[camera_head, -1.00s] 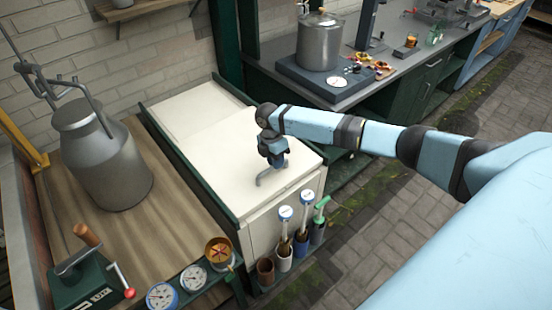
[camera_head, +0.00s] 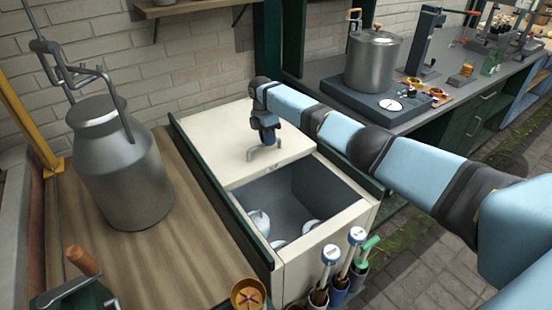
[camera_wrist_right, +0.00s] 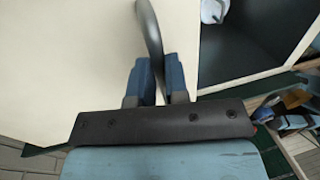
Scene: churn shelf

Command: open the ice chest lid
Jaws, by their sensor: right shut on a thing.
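The ice chest (camera_head: 345,222) is a cream box with a grey inside, and its front part stands uncovered. Its cream lid (camera_head: 227,158) lies flat over the back part, and it fills much of the right wrist view (camera_wrist_right: 65,60). White rounded things (camera_head: 258,222) lie inside the chest. My right gripper (camera_head: 266,145) is over the lid, shut on the lid's grey handle (camera_head: 262,151). In the right wrist view, the blue fingers (camera_wrist_right: 159,85) close around the dark curved handle (camera_wrist_right: 149,35). My left gripper is not in view.
A metal churn (camera_head: 120,170) stands on the wooden top left of the chest. Tools in holders (camera_head: 338,275) stand at the chest's front right corner. A bench with a large pot (camera_head: 372,62) is behind on the right. A wall shelf (camera_head: 190,8) is above.

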